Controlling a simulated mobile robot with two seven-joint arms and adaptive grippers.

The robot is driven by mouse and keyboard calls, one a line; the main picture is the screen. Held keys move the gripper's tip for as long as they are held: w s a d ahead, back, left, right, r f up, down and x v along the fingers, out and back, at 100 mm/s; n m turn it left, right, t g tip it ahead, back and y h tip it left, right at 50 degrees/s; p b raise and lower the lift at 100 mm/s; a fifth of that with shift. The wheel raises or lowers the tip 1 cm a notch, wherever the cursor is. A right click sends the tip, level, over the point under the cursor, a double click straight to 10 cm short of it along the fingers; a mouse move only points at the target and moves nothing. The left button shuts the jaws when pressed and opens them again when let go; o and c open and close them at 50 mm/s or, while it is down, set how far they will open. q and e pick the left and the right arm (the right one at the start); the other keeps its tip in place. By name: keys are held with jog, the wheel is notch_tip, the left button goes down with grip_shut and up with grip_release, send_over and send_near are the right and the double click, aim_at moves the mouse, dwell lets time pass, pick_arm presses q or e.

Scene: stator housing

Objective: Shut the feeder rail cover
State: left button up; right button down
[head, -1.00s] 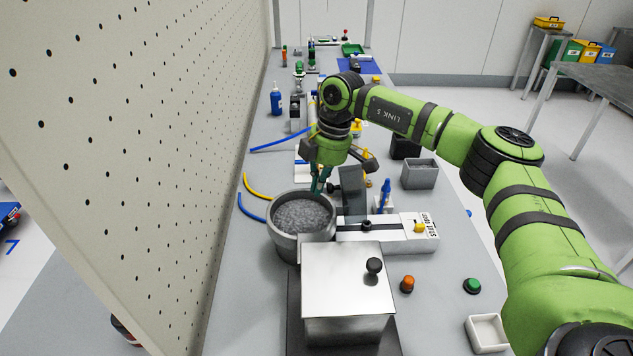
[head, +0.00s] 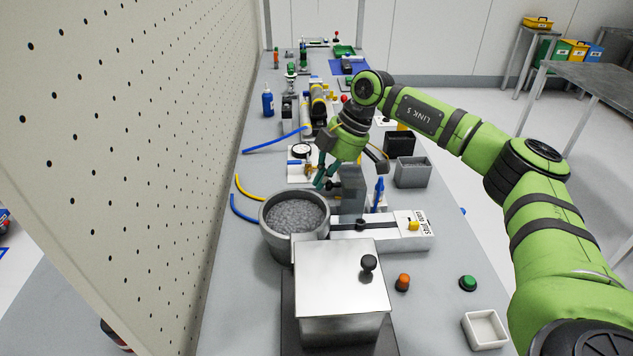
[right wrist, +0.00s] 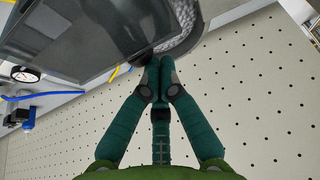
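The feeder rail (head: 385,232) is a white bar with a dark strip, running right from the grey round bowl (head: 268,225). A dark grey plate, apparently its cover (head: 353,192), stands upright at the rail's far side. My right gripper (head: 322,183) is just left of the plate, above the far side of the bowl, fingers pointing down and left. In the right wrist view its fingertips (right wrist: 155,72) are together with nothing seen between them. A large dark grey panel, apparently the cover (right wrist: 110,35), lies close beyond them; contact cannot be told. My left gripper is out of view.
A metal box with a black knob (head: 368,262) stands in front of the bowl. A pegboard wall (head: 130,130) borders the left. A grey bin (head: 412,173) and a blue upright part (head: 378,193) stand near the rail. Orange (head: 403,282) and green (head: 468,283) buttons are at front right.

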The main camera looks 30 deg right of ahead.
aim_at(350, 178)
jog(key=shift+s+d+f+y, duration=0.1)
jog(key=shift+s+d+y, duration=0.15)
jog(key=shift+d+y, duration=0.3)
jog(key=d+t+y+b, duration=0.1)
jog(key=s+d+y+b, duration=0.1)
jog(key=d, duration=0.1)
jog(key=s+d+t+y+b, duration=0.1)
jog(key=shift+d+t+y, duration=0.15)
jog(key=shift+t+y, duration=0.15)
jog(key=shift+y, duration=0.05)
jog(key=s+d+f+t+y+b, duration=0.3)
jog(key=d+f+y+b, duration=0.2)
jog(key=d+y+b, duration=0.1)
jog(key=shift+s+d+f+y+b, duration=0.3)
jog(key=shift+d+b, duration=0.35)
jog(key=shift+b, duration=0.55)
jog(key=shift+r, duration=0.1)
jog(key=shift+r, duration=0.1)
